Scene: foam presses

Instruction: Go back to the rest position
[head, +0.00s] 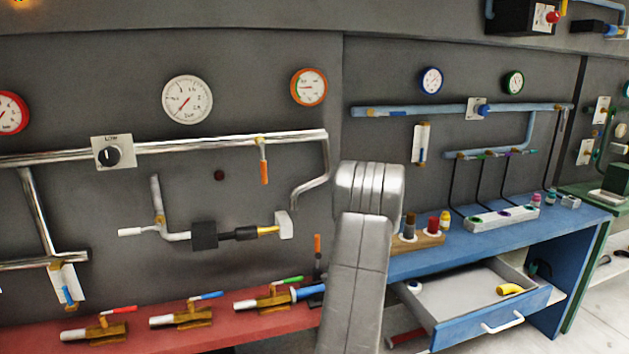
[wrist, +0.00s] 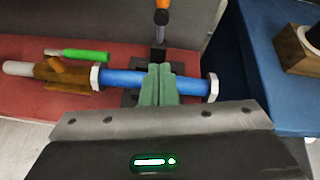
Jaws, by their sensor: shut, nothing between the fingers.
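My gripper (wrist: 160,72) shows in the wrist view with its green fingers together and nothing between them. The fingertips lie in front of a blue cylinder (wrist: 122,80) with white end rings; I cannot tell whether they touch it. The cylinder lies in line with a brass valve (wrist: 68,74) that has a green handle (wrist: 80,55). In the head view my arm stands upright in the middle and my gripper is not visible. The blue cylinder (head: 308,292) shows there just left of my arm, beside the green-handled valve (head: 268,299).
Two more valves, red-handled (head: 95,331) and blue-handled (head: 182,316), sit on the red bench (head: 230,321). Pipes and gauges line the grey wall. Right of my arm, a blue bench (head: 470,238) has an open drawer (head: 500,325) jutting out. A wooden block (head: 418,241) holds several small bottles.

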